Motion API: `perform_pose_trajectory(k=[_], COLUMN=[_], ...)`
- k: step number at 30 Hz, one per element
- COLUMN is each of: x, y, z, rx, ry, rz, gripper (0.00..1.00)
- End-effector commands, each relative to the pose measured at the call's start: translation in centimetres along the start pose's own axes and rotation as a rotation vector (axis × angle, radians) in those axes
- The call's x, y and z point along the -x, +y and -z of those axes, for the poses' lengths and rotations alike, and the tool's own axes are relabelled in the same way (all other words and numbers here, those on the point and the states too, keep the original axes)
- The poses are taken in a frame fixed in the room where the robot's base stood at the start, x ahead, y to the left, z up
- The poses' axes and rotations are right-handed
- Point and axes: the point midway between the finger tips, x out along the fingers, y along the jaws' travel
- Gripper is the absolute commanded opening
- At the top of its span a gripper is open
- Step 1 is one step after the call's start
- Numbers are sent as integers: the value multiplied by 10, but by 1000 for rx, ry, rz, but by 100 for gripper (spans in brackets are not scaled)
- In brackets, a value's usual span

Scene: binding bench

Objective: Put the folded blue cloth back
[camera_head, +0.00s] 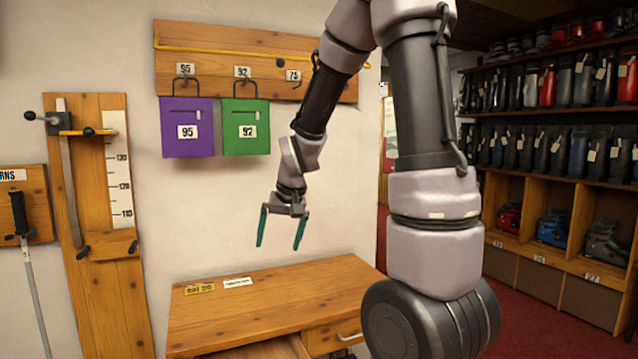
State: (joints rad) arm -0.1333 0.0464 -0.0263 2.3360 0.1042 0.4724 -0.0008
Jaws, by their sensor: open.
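I see no folded blue cloth in this view. My gripper (279,245) is open, its two teal fingers pointing down with nothing between them. It hangs in the air above the wooden bench (265,296), in front of the pale wall. The bench top shows bare wood, with a yellow label (200,288) and a white label (238,282) on its back left part. A drawer (262,350) at the bench's front looks pulled out; its inside is mostly cut off by the picture's lower edge.
A purple pouch (187,142) and a green pouch (245,140) hang from hooks on a wall board (230,38); hook 75 is empty. A drawer with a metal handle (348,337) is at the bench's front right. A measuring board (97,190) stands left. Boot shelves (550,120) fill the right.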

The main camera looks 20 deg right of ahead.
Motion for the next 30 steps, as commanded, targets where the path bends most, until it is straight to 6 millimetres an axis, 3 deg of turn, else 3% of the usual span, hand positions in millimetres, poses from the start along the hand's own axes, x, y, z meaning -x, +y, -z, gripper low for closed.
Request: perform_pose_trajectory(k=[1,6,13,19,30], x=[29,106,185,215,220], y=[2,8,19,25,26], z=[-2,-24,-72,-103,-110], rx=[-15,-63,-117,-143,-150], ry=[32,101,189,233,239], rz=[15,55,101,121,125], gripper=[100,100,100,100,100])
